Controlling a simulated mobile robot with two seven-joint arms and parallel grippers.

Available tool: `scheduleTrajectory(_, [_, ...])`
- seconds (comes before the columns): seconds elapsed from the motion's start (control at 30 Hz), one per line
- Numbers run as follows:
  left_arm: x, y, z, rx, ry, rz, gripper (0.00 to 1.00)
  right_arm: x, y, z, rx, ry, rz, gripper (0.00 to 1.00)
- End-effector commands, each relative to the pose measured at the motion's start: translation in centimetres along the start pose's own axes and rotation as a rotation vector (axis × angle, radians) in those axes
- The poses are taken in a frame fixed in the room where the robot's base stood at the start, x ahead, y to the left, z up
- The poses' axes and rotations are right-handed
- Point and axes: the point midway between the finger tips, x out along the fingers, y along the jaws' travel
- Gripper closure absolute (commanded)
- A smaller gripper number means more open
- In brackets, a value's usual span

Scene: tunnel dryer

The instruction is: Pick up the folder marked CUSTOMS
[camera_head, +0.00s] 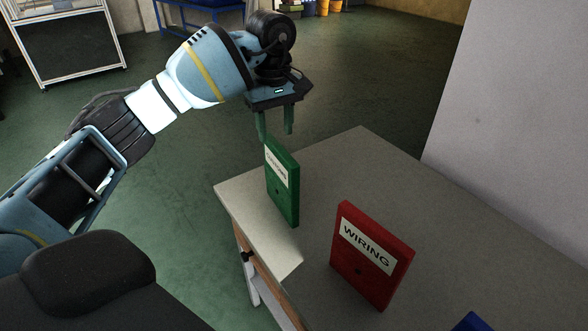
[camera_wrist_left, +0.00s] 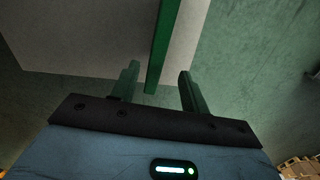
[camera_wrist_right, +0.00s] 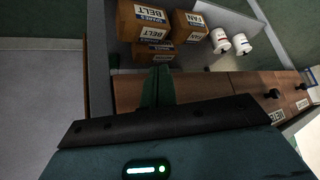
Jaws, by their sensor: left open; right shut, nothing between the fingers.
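A green folder (camera_head: 282,185) stands upright near the left edge of the grey table (camera_head: 330,165). Its white label is turned obliquely and is hard to read. My left gripper (camera_head: 275,133) is open just above the folder's top, its fingers pointing down. In the left wrist view the folder (camera_wrist_left: 160,45) shows edge-on as a thin green strip between the two open fingers (camera_wrist_left: 158,76), with no clear contact. My right gripper (camera_wrist_right: 158,72) is shut and empty in the right wrist view, outside the head view.
A red folder (camera_head: 370,255) labelled WIRING stands nearer on the table. A blue item (camera_head: 470,322) is cut off at the bottom edge. A pale wall (camera_head: 510,120) rises at right. Boxes (camera_wrist_right: 150,20) labelled BELT and FAN and white containers (camera_wrist_right: 230,42) lie beyond my right gripper.

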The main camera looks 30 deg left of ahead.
Motion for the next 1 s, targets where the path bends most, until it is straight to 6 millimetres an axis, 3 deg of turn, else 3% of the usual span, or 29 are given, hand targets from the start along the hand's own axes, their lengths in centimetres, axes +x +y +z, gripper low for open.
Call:
scheduleTrajectory(0.27, [0.1,-0.1,-0.1,-0.001,0.004,-0.003,0.55,-0.2,-0.1,0.6,0.001,-0.012,-0.001,1.0])
scheduleTrajectory(0.5, [2.2,-0.1,0.0,-0.001,0.002,-0.004,0.55,-0.6,-0.2,1.3,0.003,-0.027,-0.002,1.0])
scheduleTrajectory(0.73, [2.9,0.0,0.2,0.0,0.002,-0.002,0.55,-0.6,-0.1,1.0,0.002,-0.022,-0.002,1.0])
scheduleTrajectory(1.0, [6.4,0.1,0.9,-0.001,0.002,-0.002,0.55,-0.7,0.0,-0.4,-0.001,0.002,0.001,1.0])
